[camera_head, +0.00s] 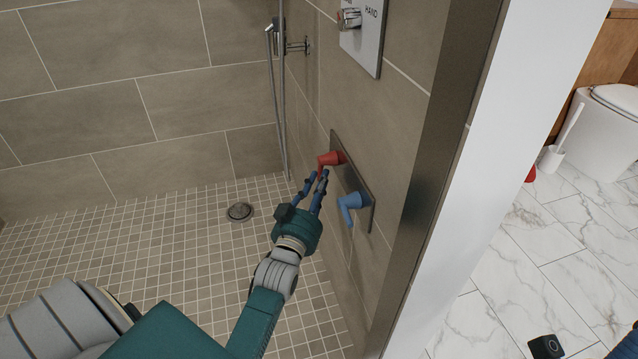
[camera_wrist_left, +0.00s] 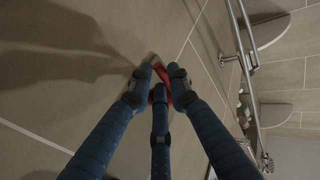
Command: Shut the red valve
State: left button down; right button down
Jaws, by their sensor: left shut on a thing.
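The red valve (camera_head: 329,159) sticks out from a dark metal plate (camera_head: 352,178) on the tiled shower wall. My left gripper (camera_head: 318,178) reaches it from below and its blue fingers are shut on the valve's handle. In the left wrist view the fingers (camera_wrist_left: 160,88) close around the red valve (camera_wrist_left: 163,74), and they hide much of it. A blue valve (camera_head: 351,206) sits lower on the same plate, with its handle pointing down, apart from the fingers. My right gripper is not in view.
A metal shower panel marked HAND (camera_head: 364,32) is above on the wall. A vertical shower rail (camera_head: 281,90) stands in the corner. A dark metal frame edge (camera_head: 437,170) and white wall end lie to the right. The tiled shower floor has a drain (camera_head: 240,212).

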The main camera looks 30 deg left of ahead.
pick_arm(q)
jog(key=c, duration=1.9)
grip_release()
jog(key=v, duration=1.2)
